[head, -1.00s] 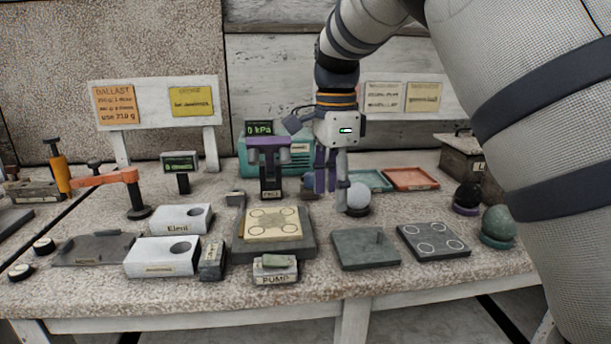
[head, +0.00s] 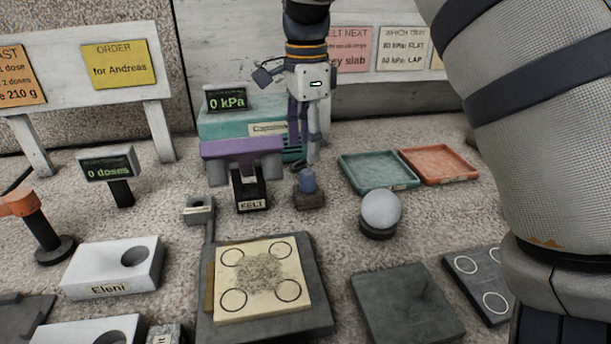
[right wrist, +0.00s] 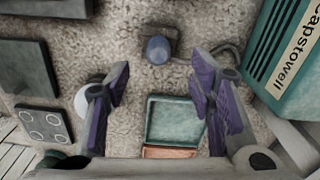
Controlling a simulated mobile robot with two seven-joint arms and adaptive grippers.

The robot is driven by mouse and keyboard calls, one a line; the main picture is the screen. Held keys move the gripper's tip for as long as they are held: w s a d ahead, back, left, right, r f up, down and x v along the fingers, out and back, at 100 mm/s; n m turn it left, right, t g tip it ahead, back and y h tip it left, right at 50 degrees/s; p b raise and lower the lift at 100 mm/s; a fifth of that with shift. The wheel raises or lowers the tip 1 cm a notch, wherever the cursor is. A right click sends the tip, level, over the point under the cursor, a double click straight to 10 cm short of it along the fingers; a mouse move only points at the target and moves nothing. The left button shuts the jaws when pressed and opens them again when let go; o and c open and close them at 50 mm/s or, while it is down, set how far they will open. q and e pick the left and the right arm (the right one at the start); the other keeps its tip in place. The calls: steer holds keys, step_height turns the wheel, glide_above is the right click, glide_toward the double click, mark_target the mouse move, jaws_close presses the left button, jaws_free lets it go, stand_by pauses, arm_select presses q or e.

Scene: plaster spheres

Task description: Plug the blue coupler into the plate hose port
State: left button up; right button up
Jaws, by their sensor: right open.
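The blue coupler (head: 307,182) stands upright on a small dark block, in front of the teal pump box. In the right wrist view the blue coupler (right wrist: 158,49) shows from above, with a dark hose running right from it. My right gripper (head: 305,150) is open and empty, just above and behind the coupler in the head view. In the right wrist view its purple fingers (right wrist: 160,78) are spread, with the coupler beyond their tips. The dark plate (head: 207,328) bears a tan pad. A small grey block (head: 199,209) at its back left looks like the hose port. My left gripper is out of view.
A purple-topped stand labelled FELT (head: 251,200) is close left of the coupler. The teal box (head: 222,124) reads 0 kPa. A white sphere (head: 381,209) sits on a dark ring to the right. Teal (head: 345,160) and orange (head: 469,173) trays lie behind it.

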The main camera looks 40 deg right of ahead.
mark_target(307, 171)
step_height(307, 171, down, 8)
steer(key=shift+s+f, duration=0.1)
jaws_close()
